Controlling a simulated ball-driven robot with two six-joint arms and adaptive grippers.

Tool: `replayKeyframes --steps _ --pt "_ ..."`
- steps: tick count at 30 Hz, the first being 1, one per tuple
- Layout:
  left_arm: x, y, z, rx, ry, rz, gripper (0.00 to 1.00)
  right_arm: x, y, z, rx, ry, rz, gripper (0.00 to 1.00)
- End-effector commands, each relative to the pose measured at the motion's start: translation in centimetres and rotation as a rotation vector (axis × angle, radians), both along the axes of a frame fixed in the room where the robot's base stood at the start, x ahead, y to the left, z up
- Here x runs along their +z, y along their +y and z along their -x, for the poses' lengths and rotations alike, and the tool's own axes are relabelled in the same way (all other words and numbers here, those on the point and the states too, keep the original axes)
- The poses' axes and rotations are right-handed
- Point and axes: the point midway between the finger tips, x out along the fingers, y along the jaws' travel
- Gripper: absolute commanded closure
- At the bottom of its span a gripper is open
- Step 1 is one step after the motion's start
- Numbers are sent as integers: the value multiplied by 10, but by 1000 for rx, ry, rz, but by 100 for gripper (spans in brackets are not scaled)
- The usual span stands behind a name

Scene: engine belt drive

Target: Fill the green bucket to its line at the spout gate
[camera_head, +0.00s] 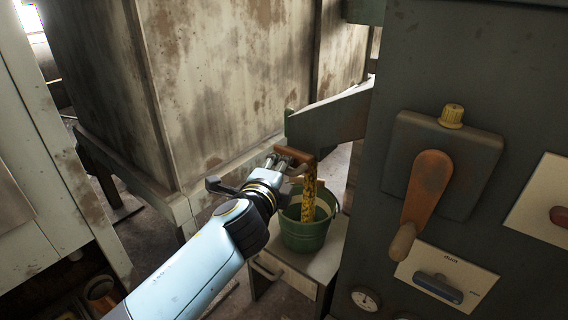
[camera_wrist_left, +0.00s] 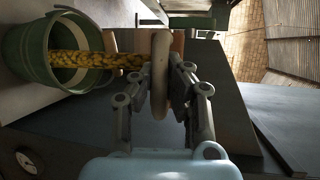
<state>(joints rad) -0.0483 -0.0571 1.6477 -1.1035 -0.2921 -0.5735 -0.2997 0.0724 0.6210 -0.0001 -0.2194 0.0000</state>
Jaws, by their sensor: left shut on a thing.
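The green bucket (camera_head: 305,236) stands upright on a pale stand below the grey spout (camera_head: 330,120). A yellow, grainy stream (camera_head: 309,190) falls from the spout's end into the bucket. The bucket (camera_wrist_left: 30,58) and stream (camera_wrist_left: 85,60) also show in the left wrist view. I cannot make out the fill level or the line. The brown gate (camera_head: 296,153) sits at the spout's mouth. My left gripper (camera_head: 284,162) is shut on the gate's pale handle, seen close up in the left wrist view (camera_wrist_left: 160,75). My right gripper is out of view.
The pale stand (camera_head: 323,263) has a drawer handle in front. A dark machine panel with an orange lever (camera_head: 427,190), a yellow knob (camera_head: 452,115) and a gauge (camera_head: 365,299) fills the right. A large rusty bin (camera_head: 225,80) stands behind my arm.

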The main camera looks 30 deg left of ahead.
Motion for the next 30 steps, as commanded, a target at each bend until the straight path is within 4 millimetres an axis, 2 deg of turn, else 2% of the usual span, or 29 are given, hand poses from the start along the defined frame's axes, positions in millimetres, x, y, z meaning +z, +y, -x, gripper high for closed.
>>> replayKeyframes --steps 3,4,8,17,27,30 --pt "-2 0 0 2 2 4 100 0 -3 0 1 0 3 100" --pt "-2 0 0 2 2 4 90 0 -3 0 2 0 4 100" --pt "-1 0 0 1 2 4 75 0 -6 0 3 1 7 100" --pt "0 -1 3 1 0 3 75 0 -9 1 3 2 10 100" --pt "9 -15 56 2 3 5 75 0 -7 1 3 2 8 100" --pt "11 -18 66 1 1 4 75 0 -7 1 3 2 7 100"
